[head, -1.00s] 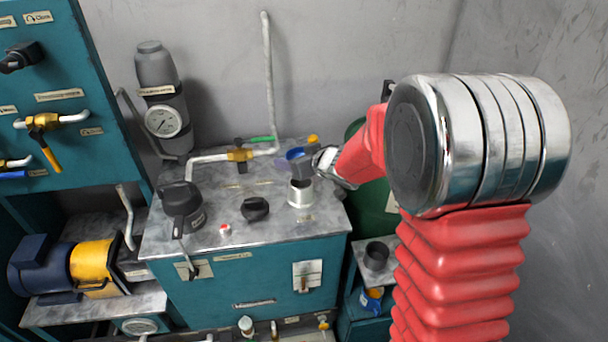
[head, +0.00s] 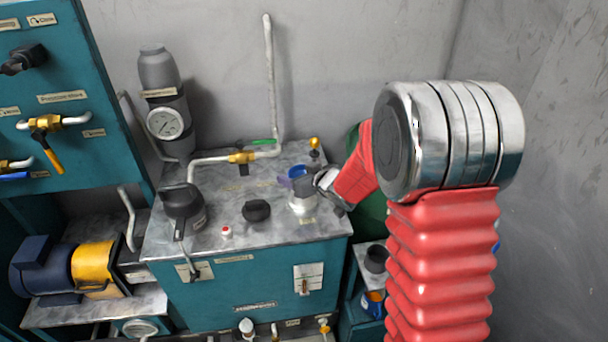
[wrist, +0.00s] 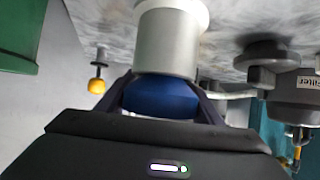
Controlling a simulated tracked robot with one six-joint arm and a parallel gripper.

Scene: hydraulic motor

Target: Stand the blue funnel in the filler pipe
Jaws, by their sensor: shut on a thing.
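The blue funnel (head: 297,171) is between the jaws of my gripper (head: 303,183), above the filler pipe (head: 302,206) in the head view. The pipe is a short, pale metal cylinder on the tank top. In the wrist view, which shows the tank top upside down, the funnel's blue bowl (wrist: 160,97) sits between the dark fingers of my gripper (wrist: 162,88), lined up with the open end of the pipe (wrist: 167,45). The funnel's spout is hidden, so I cannot tell whether it is inside the pipe.
A black cap (head: 256,210) lies left of the pipe on the tank top (head: 270,236). A filter housing (head: 182,202) and pipework with a brass valve (head: 241,157) stand farther left and behind. A yellow-topped fitting (head: 315,144) is close behind my gripper.

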